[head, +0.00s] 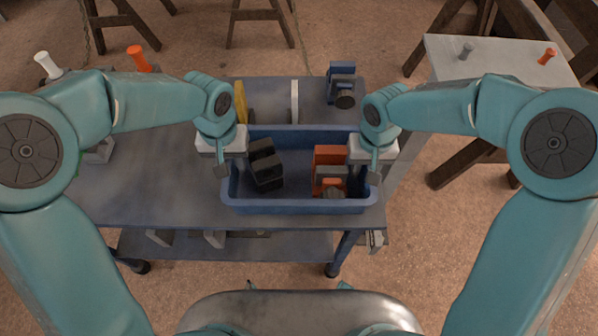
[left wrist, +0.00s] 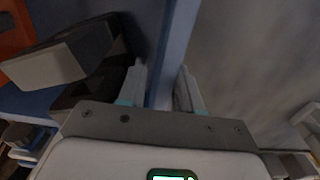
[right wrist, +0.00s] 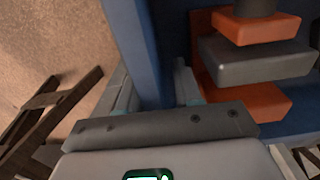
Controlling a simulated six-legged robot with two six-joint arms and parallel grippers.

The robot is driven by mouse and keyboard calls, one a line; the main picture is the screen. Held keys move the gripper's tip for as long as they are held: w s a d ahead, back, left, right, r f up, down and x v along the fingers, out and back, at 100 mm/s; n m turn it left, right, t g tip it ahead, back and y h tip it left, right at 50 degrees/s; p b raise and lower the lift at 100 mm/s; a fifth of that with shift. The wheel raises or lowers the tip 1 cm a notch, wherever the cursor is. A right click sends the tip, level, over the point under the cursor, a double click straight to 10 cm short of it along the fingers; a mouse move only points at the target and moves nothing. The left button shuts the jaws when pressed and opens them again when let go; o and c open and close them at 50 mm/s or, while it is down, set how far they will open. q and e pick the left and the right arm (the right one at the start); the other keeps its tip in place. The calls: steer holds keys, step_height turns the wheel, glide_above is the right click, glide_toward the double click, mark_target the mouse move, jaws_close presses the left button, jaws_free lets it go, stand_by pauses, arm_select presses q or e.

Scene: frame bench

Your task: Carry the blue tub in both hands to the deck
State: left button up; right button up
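The blue tub (head: 300,207) sits on a blue-grey bench top, near its front right corner. A black block-shaped item lies in its left part, and an orange and grey item in its right part. My left gripper (head: 222,170) is at the tub's left wall. In the left wrist view its fingers (left wrist: 162,88) stand on either side of that wall (left wrist: 172,50), with a gap on the inner side. My right gripper (head: 375,170) is at the right wall. In the right wrist view its fingers (right wrist: 154,88) straddle that wall (right wrist: 135,45), also with an inner gap.
Behind the tub stand a yellow upright piece (head: 241,100), a white upright piece (head: 294,102) and a blue and dark device (head: 342,85). A pale table (head: 500,62) on wooden legs stands at the right. The bench top (head: 150,185) left of the tub is largely clear.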

arm_select(q)
jaws_close()
arm_select(e)
jaws_close()
arm_select(q)
steer(key=shift+r, duration=0.15)
arm_select(e)
steer(key=shift+w+r, duration=0.1)
steer(key=shift+r, duration=0.05)
stand_by(0.6)
